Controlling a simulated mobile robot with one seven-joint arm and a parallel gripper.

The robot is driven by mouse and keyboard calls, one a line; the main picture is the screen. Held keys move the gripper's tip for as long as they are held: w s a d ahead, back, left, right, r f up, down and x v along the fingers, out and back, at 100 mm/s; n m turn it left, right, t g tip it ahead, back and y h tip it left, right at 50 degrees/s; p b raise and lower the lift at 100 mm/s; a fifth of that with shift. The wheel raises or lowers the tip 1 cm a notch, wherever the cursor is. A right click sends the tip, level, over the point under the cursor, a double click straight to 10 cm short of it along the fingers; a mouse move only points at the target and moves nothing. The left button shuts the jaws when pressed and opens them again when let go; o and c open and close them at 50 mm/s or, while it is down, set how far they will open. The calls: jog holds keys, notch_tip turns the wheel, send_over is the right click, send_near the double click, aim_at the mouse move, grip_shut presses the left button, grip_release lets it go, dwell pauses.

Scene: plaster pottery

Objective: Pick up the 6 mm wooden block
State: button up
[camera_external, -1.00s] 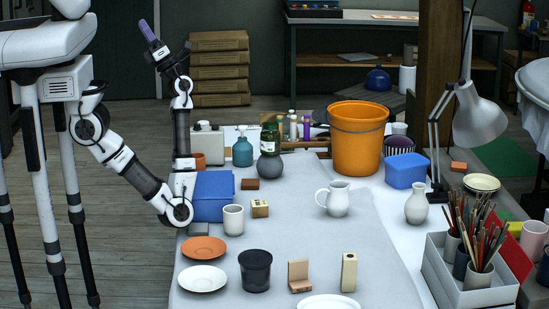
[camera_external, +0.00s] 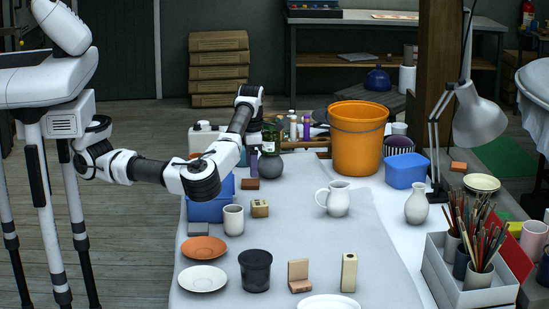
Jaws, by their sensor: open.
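No readable "6 mm" mark shows, so I cannot tell which wooden piece it names. A small tan wooden block (camera_external: 260,208) with a dark mark on its front stands right of the white cup. A tall pale wooden block (camera_external: 349,272) stands upright near the front. A pinkish stepped wooden piece (camera_external: 299,276) stands left of it. My gripper (camera_external: 254,168) points down behind the blue box, above the brown block and beside the round grey vase. It is open and small in view; nothing shows held in it.
A blue box (camera_external: 209,206), white cup (camera_external: 233,219), brown block (camera_external: 250,184) and grey vase (camera_external: 270,167) crowd the left side. A white pitcher (camera_external: 337,199) stands mid-table. The orange bucket (camera_external: 358,140) is behind.

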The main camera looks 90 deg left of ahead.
aim_at(255, 203)
jog(key=f, duration=0.4)
jog(key=f+p, duration=0.1)
jog(key=f, duration=0.3)
jog(key=shift+w+d+f, duration=0.15)
jog(key=shift+d+f, duration=0.05)
jog(key=shift+w+d+f+p, duration=0.2)
jog(key=shift+f+p, duration=0.35)
jog(key=shift+f, duration=0.8)
jog(key=shift+w+d+f+p, duration=0.15)
jog(key=shift+f+p, duration=0.35)
jog(key=shift+f, duration=0.8)
jog(key=shift+s, duration=0.1)
jog(key=c, duration=1.1)
